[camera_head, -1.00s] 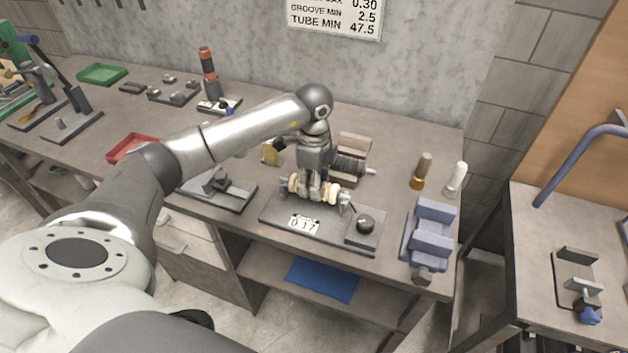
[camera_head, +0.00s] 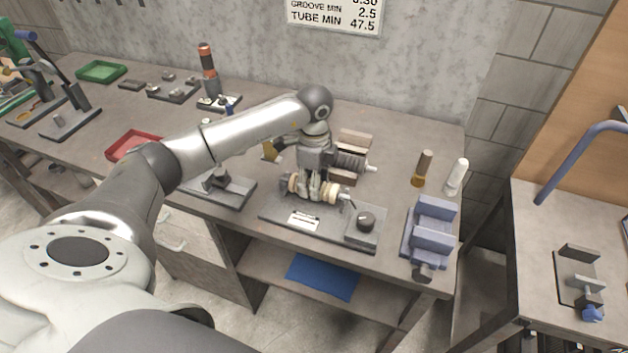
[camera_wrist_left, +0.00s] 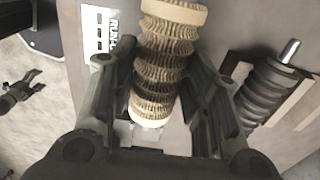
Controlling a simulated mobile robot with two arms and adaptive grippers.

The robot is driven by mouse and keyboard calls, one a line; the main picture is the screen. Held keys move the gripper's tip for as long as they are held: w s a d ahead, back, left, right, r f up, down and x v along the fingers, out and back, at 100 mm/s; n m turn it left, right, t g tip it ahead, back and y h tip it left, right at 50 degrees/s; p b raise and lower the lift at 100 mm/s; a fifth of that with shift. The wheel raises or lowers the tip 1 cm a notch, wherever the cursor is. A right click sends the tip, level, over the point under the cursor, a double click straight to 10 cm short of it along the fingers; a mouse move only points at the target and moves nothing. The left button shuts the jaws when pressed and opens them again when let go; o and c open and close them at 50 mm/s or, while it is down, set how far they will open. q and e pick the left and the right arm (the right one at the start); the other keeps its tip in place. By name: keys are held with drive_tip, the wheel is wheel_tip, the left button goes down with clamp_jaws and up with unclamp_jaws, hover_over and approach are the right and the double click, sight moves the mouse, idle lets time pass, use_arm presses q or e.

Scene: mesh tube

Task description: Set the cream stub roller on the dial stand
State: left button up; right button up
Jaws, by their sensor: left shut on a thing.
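The cream stub roller (camera_head: 330,192), ribbed with plain pale end bands, lies across the dial stand (camera_head: 335,232), in line with its supports. My left gripper (camera_head: 314,196) comes from above and is shut on the roller's middle. In the left wrist view the roller (camera_wrist_left: 167,60) runs between the two fingers.
Behind the gripper a dark ribbed roller (camera_head: 352,160) lies between brown blocks. A blue vise (camera_head: 431,232) stands to the right, and a grey fixture (camera_head: 218,188) to the left. A red tray (camera_head: 133,146) lies further left.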

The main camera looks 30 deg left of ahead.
use_arm(q)
drive_tip(key=o, duration=1.3)
drive_tip(key=shift+o, duration=0.2)
